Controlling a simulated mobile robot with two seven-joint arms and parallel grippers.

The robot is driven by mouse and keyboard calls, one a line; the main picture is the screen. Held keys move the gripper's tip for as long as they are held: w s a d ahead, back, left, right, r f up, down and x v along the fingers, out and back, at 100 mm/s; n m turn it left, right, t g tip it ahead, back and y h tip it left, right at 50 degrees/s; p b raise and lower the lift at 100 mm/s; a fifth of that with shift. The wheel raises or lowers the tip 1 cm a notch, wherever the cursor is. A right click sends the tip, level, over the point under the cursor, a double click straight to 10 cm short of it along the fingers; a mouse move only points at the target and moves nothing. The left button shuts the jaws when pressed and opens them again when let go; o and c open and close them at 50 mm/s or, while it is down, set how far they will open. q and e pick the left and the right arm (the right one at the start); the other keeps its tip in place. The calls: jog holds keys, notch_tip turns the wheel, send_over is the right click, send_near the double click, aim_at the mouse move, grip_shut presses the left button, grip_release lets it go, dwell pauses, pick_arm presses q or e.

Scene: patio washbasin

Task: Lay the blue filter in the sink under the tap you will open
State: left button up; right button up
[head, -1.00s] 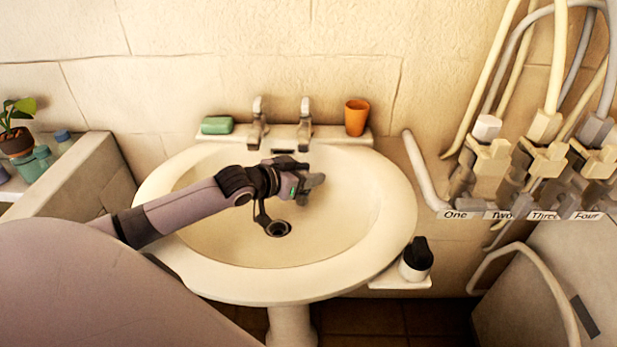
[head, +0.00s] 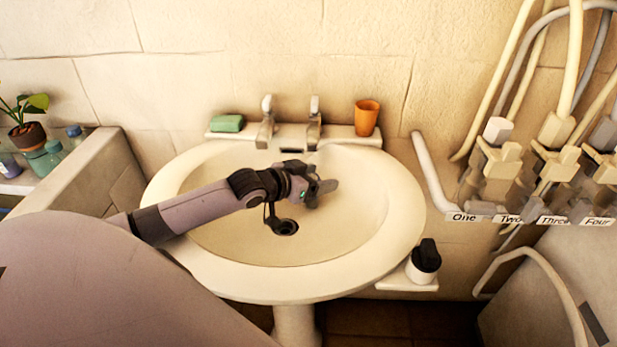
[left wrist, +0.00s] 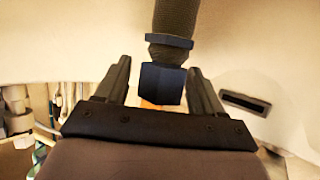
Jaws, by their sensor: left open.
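The white sink (head: 405,205) has two silver taps at its back, a left tap (head: 267,128) and a right tap (head: 314,125). I cannot clearly identify a blue filter. My right gripper is out of view.
Green soap (head: 227,123) and an orange cup (head: 366,117) stand on the sink's back ledge. Several valves with hoses and number labels (head: 510,218) are at the right. A black-capped container (head: 425,257) stands right of the sink. A plant (head: 27,130) is at the left.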

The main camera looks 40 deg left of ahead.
pick_arm(q)
jog(key=p+v, duration=0.1)
jog(key=v, duration=1.1)
dwell(0.5)
jog(key=shift+r, duration=0.1)
